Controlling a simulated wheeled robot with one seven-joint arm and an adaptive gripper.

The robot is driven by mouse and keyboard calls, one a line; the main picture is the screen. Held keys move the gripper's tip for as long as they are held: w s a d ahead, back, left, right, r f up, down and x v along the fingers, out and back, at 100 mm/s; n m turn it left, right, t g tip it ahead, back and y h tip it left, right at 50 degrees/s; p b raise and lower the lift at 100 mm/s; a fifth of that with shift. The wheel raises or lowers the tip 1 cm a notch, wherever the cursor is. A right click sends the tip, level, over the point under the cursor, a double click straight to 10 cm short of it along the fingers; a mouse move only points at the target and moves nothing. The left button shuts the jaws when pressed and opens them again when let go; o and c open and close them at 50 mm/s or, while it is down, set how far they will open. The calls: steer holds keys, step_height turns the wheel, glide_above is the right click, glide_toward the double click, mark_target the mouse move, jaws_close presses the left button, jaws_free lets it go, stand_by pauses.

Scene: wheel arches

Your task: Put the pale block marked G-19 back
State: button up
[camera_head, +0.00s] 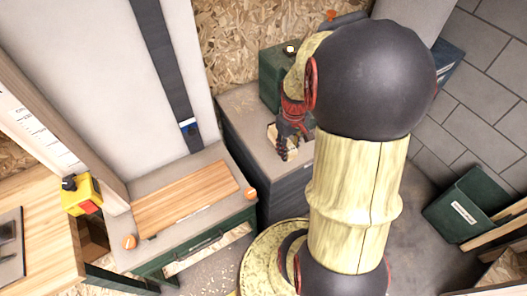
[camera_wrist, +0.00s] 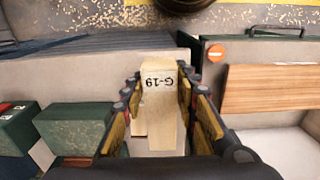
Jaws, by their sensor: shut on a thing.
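The pale block marked G-19 (camera_wrist: 159,105) is between the two fingers of my gripper (camera_wrist: 158,84) in the wrist view. Its lettering reads upside down there. The fingers are shut on its sides. In the head view my gripper (camera_head: 289,138) is over the grey top of a low cabinet (camera_head: 240,108), left of my arm. A pale piece shows at the fingers there, but its marking cannot be read. Whether the block touches the surface below cannot be told.
Dark green blocks (camera_wrist: 75,126) stand beside the gripper in the wrist view. A yellow box with a red part (camera_head: 82,195) is at left. A green bin (camera_head: 466,205) stands on the floor at right.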

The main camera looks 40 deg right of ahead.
steer(key=b, duration=0.2)
glide_above(268, 155)
steer(key=s, duration=0.1)
step_height(268, 155, down, 7)
steer(key=shift+s+a+r, duration=0.1)
steer(key=shift+s+a, duration=0.05)
steer(key=shift+w+f, duration=0.5)
steer(key=shift+f, duration=0.05)
steer(key=shift+w+f+b, duration=0.15)
steer(key=shift+f+b, duration=0.45)
steer(key=shift+f, duration=1.05)
steer(key=o, duration=1.1)
steer(key=shift+f, duration=0.15)
steer(key=shift+c, duration=0.2)
steer(key=shift+o, duration=0.5)
